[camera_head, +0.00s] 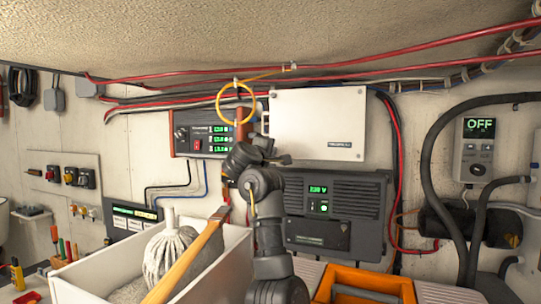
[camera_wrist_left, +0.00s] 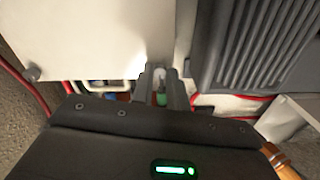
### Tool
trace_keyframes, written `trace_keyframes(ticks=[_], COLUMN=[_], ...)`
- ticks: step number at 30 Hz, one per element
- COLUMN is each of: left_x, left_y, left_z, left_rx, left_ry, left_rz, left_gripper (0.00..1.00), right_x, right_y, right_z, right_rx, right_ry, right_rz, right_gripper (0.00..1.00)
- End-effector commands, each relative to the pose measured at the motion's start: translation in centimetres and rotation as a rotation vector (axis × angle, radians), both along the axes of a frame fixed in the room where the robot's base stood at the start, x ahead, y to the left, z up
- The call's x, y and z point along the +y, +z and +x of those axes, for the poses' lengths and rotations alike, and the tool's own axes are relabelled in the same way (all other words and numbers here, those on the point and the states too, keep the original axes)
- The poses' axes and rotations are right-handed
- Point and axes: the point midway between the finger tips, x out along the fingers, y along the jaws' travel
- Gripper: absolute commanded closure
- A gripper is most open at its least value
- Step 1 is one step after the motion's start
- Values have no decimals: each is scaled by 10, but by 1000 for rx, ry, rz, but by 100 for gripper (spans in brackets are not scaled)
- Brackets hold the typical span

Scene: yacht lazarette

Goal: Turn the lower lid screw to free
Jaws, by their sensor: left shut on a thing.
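The white lid (camera_head: 318,120) of the wall box is at the upper middle, closed flat against the wall. My left gripper (camera_head: 276,157) is at its lower left corner. In the left wrist view the fingers (camera_wrist_left: 160,76) are closed around a small pale knob at the lid's corner, the lower lid screw (camera_wrist_left: 158,72), mostly hidden between them. The upper lid screw (camera_wrist_left: 32,74) shows as a grey knob at the lid's other left corner. In the head view, the gripper hides the lower screw. My right gripper is out of view.
A dark ribbed charger (camera_head: 335,215) sits just below the lid. A panel with green displays (camera_head: 200,134) and a hanging yellow ring (camera_head: 235,103) are on the left. Below stand a white bin (camera_head: 80,287) with a mop (camera_head: 172,250) and an orange crate (camera_head: 365,278). Red cables (camera_head: 440,42) run above.

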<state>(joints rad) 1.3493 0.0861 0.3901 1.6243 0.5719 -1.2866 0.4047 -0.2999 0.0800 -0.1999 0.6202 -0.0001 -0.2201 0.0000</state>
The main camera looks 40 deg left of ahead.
Motion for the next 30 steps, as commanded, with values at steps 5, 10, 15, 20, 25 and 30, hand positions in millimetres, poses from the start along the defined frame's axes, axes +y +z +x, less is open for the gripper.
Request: trace_keyframes(ticks=[5,10,15,20,25,30], left_x=[0,0,0,0,-5,-14], left_y=[1,0,0,-1,-2,-1], left_z=[0,0,0,-4,-23,-50], left_rx=[-1,-1,0,1,-1,-1], left_ry=[1,1,0,3,7,7], left_rz=[0,0,1,1,5,8], left_gripper=[82,62,62,62,62,62], right_x=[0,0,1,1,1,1], right_y=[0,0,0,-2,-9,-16], right_z=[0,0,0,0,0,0], right_rx=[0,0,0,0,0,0], right_ry=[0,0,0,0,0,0], right_rz=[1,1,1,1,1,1], right_gripper=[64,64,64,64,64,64])
